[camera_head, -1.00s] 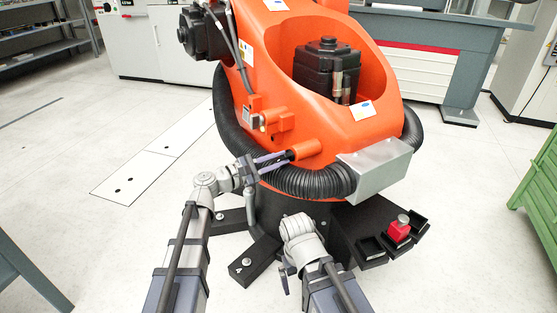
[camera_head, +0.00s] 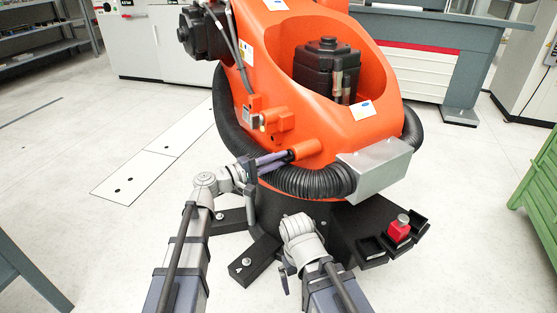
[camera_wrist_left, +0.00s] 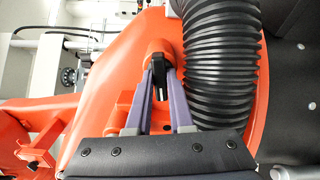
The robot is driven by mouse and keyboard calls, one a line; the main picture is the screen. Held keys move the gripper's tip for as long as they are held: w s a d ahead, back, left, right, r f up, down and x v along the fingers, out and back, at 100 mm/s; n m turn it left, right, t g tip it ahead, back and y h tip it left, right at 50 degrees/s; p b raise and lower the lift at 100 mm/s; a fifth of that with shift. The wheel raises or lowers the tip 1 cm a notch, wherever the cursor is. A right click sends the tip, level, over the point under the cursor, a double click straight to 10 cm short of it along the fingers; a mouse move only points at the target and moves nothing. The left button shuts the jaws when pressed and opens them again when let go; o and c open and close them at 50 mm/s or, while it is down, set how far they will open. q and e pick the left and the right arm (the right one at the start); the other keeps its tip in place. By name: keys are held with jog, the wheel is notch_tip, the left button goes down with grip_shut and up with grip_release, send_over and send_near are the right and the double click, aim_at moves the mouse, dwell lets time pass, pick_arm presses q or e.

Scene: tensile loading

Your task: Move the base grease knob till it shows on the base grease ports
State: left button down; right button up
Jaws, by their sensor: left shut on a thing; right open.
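My left gripper (camera_head: 287,156) is at an orange round stub low on the side of the orange robot arm. In the left wrist view, its two purple fingers (camera_wrist_left: 159,75) are shut on a narrow black piece, which I take to be the base grease knob (camera_wrist_left: 159,88). The piece stands in front of the round orange stub (camera_wrist_left: 157,47). The fingers hide its sides, and I cannot read any port marking. My right gripper (camera_head: 285,279) is mostly hidden by its own wrist, low in front of the black base. It is open, with nothing seen in it.
A thick black ribbed hose (camera_wrist_left: 219,65) runs close beside the left fingers. A grey metal box (camera_head: 375,165) juts out at the right. Black trays (camera_head: 371,250) by the base hold a red block with a grey knob (camera_head: 399,229).

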pick_arm(q)
jog(key=m, duration=0.3)
jog(key=shift+m, duration=2)
jog(key=shift+f, duration=0.1)
jog(key=c, duration=0.8)
grip_release()
